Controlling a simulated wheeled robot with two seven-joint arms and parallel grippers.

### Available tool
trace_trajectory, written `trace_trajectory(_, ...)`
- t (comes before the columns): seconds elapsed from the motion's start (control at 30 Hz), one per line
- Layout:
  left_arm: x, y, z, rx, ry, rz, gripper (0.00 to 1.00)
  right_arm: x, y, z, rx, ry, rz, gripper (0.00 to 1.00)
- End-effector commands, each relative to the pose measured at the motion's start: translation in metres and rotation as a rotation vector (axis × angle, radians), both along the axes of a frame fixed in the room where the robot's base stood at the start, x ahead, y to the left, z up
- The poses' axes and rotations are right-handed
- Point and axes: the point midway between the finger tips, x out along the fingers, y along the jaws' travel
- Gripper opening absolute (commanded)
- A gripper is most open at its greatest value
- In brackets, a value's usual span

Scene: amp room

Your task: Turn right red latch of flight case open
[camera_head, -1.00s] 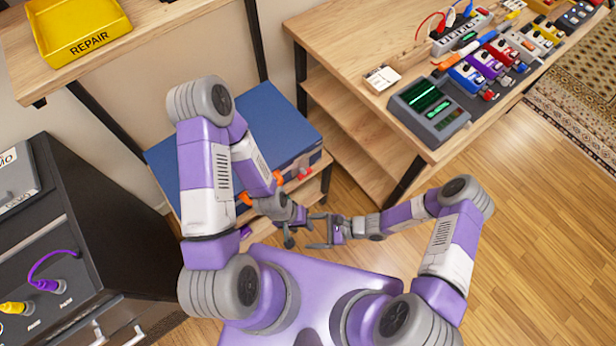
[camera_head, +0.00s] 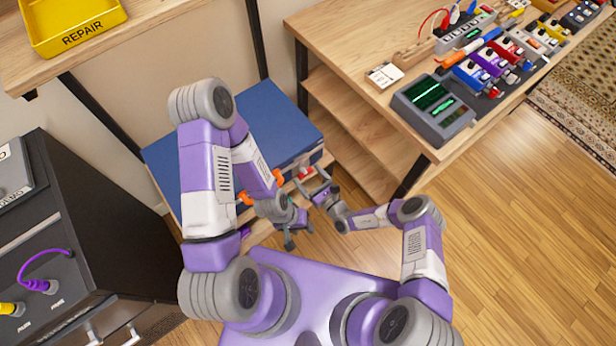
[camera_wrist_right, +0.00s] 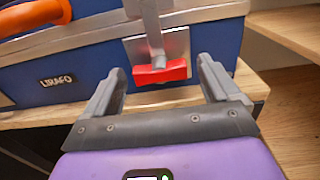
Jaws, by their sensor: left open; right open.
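The blue flight case (camera_head: 270,118) sits on a low wooden shelf, with its front towards me. Its right latch (camera_wrist_right: 160,73) has a red tab on a metal plate in the right wrist view. In the head view this red latch (camera_head: 304,172) is small and partly covered. My right gripper (camera_head: 314,191) is open at the case front. In the wrist view its fingers stand on either side of the red tab, and no grip on it shows. My left gripper (camera_head: 290,234) is open and empty, lower and in front of the case. My left arm hides part of the case.
An orange handle (camera_wrist_right: 35,16) and a LTRAFO label (camera_wrist_right: 57,81) are on the case front. A wooden workbench (camera_head: 345,50) with devices stands right, a dark cabinet (camera_head: 95,215) left. A yellow REPAIR bin (camera_head: 75,22) is above left. Floor at right is clear.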

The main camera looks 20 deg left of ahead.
Motion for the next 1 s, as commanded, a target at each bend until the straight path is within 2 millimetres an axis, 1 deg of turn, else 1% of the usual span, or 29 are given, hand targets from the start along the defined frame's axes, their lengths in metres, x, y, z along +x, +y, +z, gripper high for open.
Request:
trace_trajectory(0.13, 0.0000, -0.0001, -0.0028, 0.000, 0.000, 0.000, 0.43, 0.0049, 0.0069, -0.0001, 0.001, 0.001, 0.000, 0.89)
trace_trajectory(0.37, 0.0000, 0.0000, -0.0023, 0.000, 0.000, 0.000, 0.43, 0.0052, 0.0071, 0.0005, 0.000, 0.002, 0.000, 0.89)
trace_trajectory(0.47, 0.0000, -0.0001, -0.0023, 0.000, 0.000, 0.000, 0.43, 0.0051, 0.0070, 0.0004, 0.000, 0.002, 0.001, 0.76)
trace_trajectory(0.73, 0.0000, 0.0000, -0.0023, 0.000, 0.000, 0.000, 0.43, 0.0050, 0.0069, 0.0004, 0.000, 0.001, 0.001, 0.34)
trace_trajectory(1.0, 0.0000, 0.0000, -0.0041, 0.000, 0.000, 0.000, 0.43, 0.0051, 0.0064, -0.0002, 0.016, 0.022, 0.000, 0.33)
